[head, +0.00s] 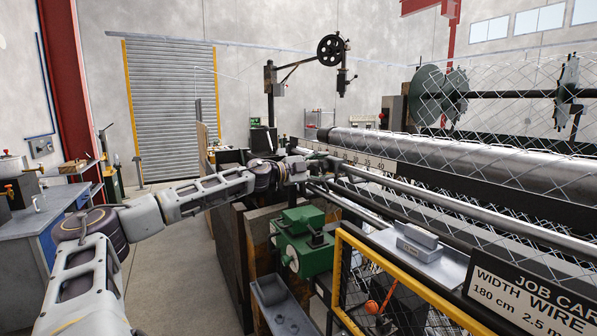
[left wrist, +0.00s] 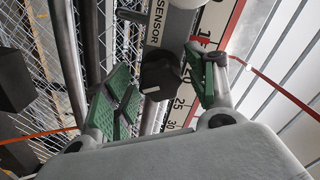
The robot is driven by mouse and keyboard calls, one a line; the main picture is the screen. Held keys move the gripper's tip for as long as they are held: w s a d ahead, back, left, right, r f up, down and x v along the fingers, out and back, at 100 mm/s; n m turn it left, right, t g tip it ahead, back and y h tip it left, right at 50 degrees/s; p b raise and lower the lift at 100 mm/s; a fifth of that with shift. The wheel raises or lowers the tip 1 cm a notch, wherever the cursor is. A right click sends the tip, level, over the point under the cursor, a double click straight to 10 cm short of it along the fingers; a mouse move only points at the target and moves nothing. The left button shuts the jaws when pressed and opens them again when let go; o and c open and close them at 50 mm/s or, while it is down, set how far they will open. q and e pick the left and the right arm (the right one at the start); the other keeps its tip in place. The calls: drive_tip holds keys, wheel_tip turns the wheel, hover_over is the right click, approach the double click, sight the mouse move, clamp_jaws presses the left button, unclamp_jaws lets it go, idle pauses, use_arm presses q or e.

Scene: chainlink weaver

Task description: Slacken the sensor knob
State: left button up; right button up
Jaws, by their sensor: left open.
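In the left wrist view, the sensor knob (left wrist: 163,76) is a dark faceted knob with a white mark on its face. It sits at the end of a grey body labelled SENSOR (left wrist: 158,24). My left gripper (left wrist: 162,62) is open, with a green-padded finger on each side of the knob. I cannot tell whether either pad touches it. In the head view, my left gripper (head: 296,170) is at the end of the outstretched left arm, beside the weaving machine's scale. The knob cannot be made out there. My right gripper is not in view.
A numbered scale (left wrist: 180,103) runs behind the knob. Chain-link mesh (left wrist: 42,70) and metal bars (left wrist: 72,60) lie left of it. In the head view, a green vise (head: 303,243) and a yellow-framed guard (head: 400,275) stand below and right of the arm.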

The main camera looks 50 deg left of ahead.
use_arm(q)
drive_tip(key=shift+s+r, duration=0.1)
drive_tip(key=shift+s, duration=0.25)
drive_tip(key=shift+s+a, duration=0.25)
drive_tip(key=shift+s, duration=0.4)
drive_tip(key=shift+s+a, duration=0.15)
drive_tip(key=shift+s, duration=0.1)
drive_tip(key=v, duration=0.9)
drive_tip(key=shift+s, duration=0.2)
idle(0.6)
idle(0.8)
